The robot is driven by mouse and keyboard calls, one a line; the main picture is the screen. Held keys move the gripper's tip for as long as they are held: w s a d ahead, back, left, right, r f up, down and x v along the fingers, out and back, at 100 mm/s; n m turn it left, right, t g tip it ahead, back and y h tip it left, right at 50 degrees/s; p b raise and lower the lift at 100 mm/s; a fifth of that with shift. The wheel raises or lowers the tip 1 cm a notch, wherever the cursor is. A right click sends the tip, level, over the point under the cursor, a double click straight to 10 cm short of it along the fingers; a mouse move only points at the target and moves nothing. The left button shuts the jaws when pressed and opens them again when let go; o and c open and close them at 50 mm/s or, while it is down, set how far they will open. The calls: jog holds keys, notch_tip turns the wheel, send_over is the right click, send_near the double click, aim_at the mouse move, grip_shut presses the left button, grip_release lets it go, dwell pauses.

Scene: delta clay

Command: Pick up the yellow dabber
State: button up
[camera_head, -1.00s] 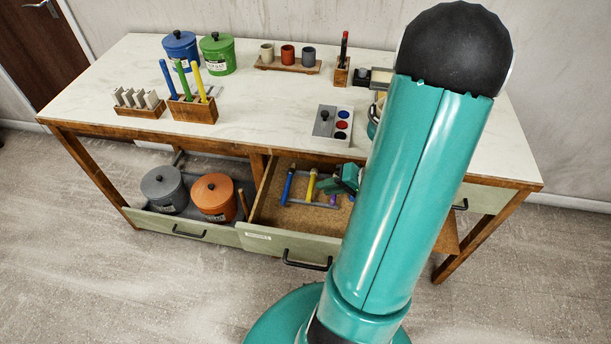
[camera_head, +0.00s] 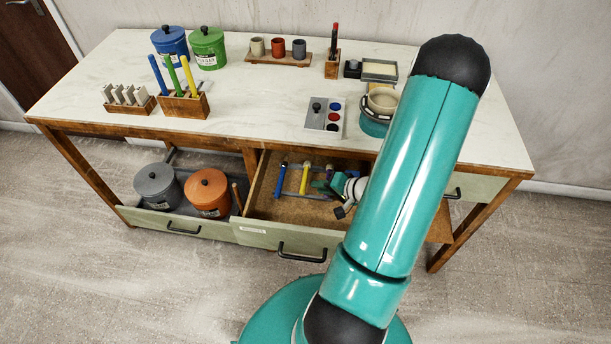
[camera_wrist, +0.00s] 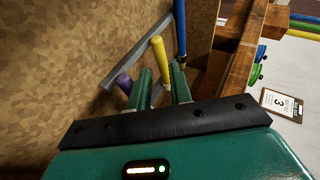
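The yellow dabber (camera_head: 304,178) lies in the open drawer, between the blue dabber (camera_head: 281,178) and my gripper (camera_head: 322,186). In the wrist view the yellow dabber (camera_wrist: 158,50) shows beyond and in line with the gap between my two green fingers (camera_wrist: 160,70). The fingers are apart, and no hold on it is visible. Its lower part is partly hidden by my gripper. The purple dabber (camera_wrist: 123,84) is just left of the left finger, and the blue dabber (camera_wrist: 179,30) is up and to the right.
A grey rack (camera_wrist: 135,55) lies under the dabbers on the drawer's cork floor (camera_head: 285,208). The wooden drawer wall (camera_wrist: 225,60) is close to the right in the wrist view. The tabletop (camera_head: 240,110) above carries pots and tool blocks.

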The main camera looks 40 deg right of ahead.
aim_at(305, 186)
jog(key=x, duration=0.5)
jog(key=shift+s+a, duration=0.1)
jog(key=shift+c, duration=0.2)
grip_shut()
jog(key=shift+r, duration=0.2)
